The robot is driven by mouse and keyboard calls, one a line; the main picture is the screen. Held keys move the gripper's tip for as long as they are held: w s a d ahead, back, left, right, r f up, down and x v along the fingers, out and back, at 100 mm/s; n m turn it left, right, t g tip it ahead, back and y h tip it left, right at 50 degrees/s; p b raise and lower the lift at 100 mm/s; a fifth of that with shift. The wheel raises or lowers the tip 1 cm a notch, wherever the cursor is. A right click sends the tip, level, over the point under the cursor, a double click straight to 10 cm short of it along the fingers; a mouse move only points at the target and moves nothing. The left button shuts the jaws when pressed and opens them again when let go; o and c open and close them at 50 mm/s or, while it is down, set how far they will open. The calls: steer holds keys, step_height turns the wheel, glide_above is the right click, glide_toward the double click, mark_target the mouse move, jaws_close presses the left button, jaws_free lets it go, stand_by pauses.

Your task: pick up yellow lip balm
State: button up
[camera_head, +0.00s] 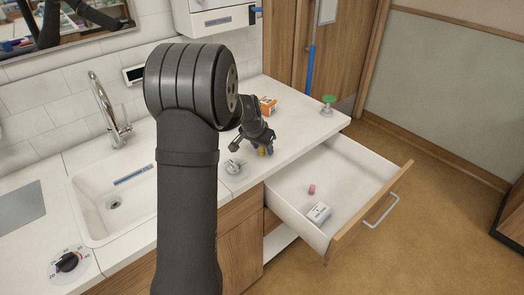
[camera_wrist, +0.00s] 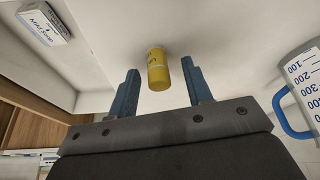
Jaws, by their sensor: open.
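The yellow lip balm (camera_wrist: 158,70) is a small yellow cylinder on the white countertop. In the wrist view it lies between and just ahead of my gripper's two blue fingers (camera_wrist: 160,92). The fingers are apart, with a gap on each side of the lip balm. In the head view my gripper (camera_head: 259,148) is low over the counter near its front edge, and the lip balm (camera_head: 262,152) shows as a small yellow patch beside the fingers, partly hidden by them.
A measuring jug with a blue handle (camera_wrist: 290,118) stands close on the right in the wrist view. An orange box (camera_head: 267,105) is behind my gripper. An open drawer (camera_head: 345,185) holds a pink item (camera_head: 312,189) and a white box (camera_head: 319,212). A sink (camera_head: 115,200) is at left.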

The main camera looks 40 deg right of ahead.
jaws_close()
steer(key=shift+r, duration=0.1)
